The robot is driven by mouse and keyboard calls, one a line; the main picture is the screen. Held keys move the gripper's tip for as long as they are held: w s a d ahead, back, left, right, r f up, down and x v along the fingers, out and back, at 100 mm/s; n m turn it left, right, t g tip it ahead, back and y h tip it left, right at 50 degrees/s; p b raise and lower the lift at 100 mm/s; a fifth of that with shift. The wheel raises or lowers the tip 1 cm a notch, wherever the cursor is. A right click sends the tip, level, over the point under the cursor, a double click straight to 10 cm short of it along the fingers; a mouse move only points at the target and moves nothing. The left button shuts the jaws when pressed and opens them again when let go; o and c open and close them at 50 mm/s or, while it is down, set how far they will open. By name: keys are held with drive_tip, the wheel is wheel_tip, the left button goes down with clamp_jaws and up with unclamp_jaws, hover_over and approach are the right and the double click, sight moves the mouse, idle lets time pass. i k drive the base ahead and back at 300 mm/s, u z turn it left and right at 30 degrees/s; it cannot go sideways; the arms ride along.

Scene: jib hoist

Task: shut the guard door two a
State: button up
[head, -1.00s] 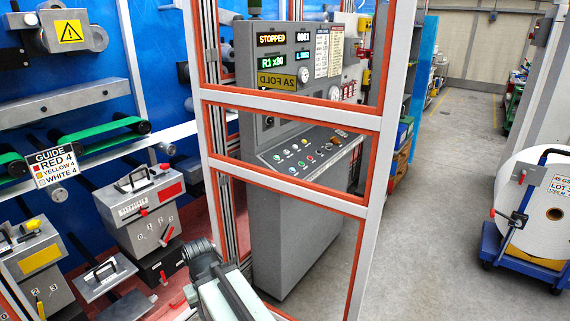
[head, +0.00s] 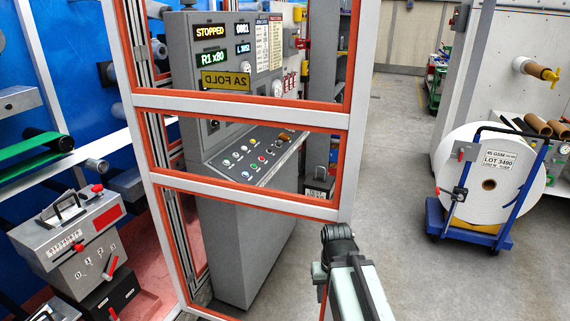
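The guard door (head: 240,107) is a tall grey frame with orange-red inner edges and open panes. It stands swung out across the middle of the head view. A yellow plate (head: 226,81) reads "2A FOLD" in mirror writing, so I see the door from behind. Its right upright passes behind my arm low down. The dark end of my arm (head: 338,242) is just in front of that upright's lower part. Whether it touches the door I cannot tell. The fingers cannot be made out.
A grey control console (head: 245,235) showing "STOPPED" stands behind the door. A blue trolley (head: 470,228) with a big white roll stands at right, with bare floor (head: 400,190) between. Grey machine boxes (head: 75,240) are at lower left.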

sight(347, 120)
drive_tip(key=z, duration=1.4)
drive_tip(key=i, duration=4.15)
drive_tip(key=u, duration=4.65)
drive_tip(key=i, duration=1.05)
drive_tip(key=z, duration=0.1)
